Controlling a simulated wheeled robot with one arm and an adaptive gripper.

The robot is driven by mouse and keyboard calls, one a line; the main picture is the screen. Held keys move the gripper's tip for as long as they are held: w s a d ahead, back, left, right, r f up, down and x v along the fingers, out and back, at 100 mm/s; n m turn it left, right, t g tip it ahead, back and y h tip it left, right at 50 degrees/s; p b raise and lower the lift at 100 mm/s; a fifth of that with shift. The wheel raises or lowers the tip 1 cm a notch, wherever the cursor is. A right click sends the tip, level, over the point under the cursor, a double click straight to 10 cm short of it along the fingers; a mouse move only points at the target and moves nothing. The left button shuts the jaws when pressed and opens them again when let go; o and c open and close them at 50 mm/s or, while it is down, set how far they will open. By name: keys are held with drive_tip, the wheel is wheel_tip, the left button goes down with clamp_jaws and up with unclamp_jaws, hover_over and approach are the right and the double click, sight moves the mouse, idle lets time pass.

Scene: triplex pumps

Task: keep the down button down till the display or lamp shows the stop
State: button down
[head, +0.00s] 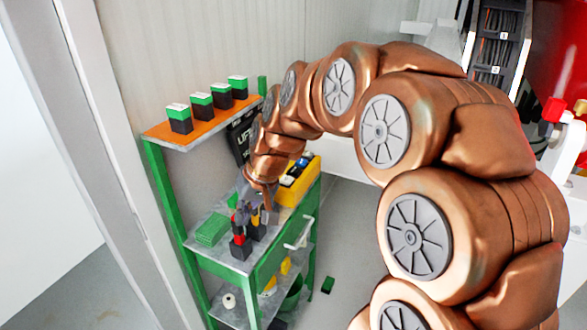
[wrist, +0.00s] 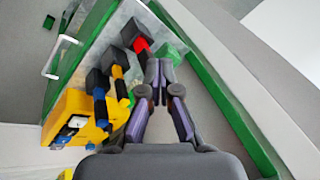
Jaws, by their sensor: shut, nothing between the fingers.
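My gripper (wrist: 158,68) is shut and empty in the wrist view, its fingertips together above the cart's grey tray. In the head view my arm reaches down to the green cart, and the fingertips are hard to make out among the tools. A black sign (head: 242,136) with white letters, partly hidden by my arm, hangs below the orange shelf. A yellow box (head: 292,192) with dark, white and blue parts on top stands on the cart; it also shows in the wrist view (wrist: 66,108) with a round dial. I cannot make out a down button, a display or a lit lamp.
Black blocks with a red-topped tool (head: 239,238) and an orange-handled tool (wrist: 119,75) stand close to my gripper. A green block (head: 212,229) lies on the tray. Several green-and-black boxes line the orange shelf (head: 193,134). A small green box (head: 328,285) lies on the floor.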

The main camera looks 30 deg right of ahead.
drive_tip(key=w+d+r+m+t+p, duration=0.1)
drive_tip(key=w+d+r+m+t, duration=0.15)
drive_tip(key=w+d, duration=0.8)
drive_tip(key=m+t+h+p, duration=0.1)
drive_tip(key=m+t+h, duration=0.1)
drive_tip(key=m+t, duration=0.15)
hover_over(296, 170)
drive_tip(key=shift+a+f, duration=0.1)
drive_tip(key=shift+f, duration=0.05)
wheel_tip(296, 170, down, 7)
drive_tip(key=b, duration=0.2)
drive_tip(key=shift+b, duration=0.35)
drive_tip(key=shift+f+b, duration=0.75)
drive_tip(key=shift+f, duration=0.1)
drive_tip(key=shift+f, duration=0.2)
drive_tip(key=shift+f+b, duration=0.25)
drive_tip(key=shift+b, duration=0.3)
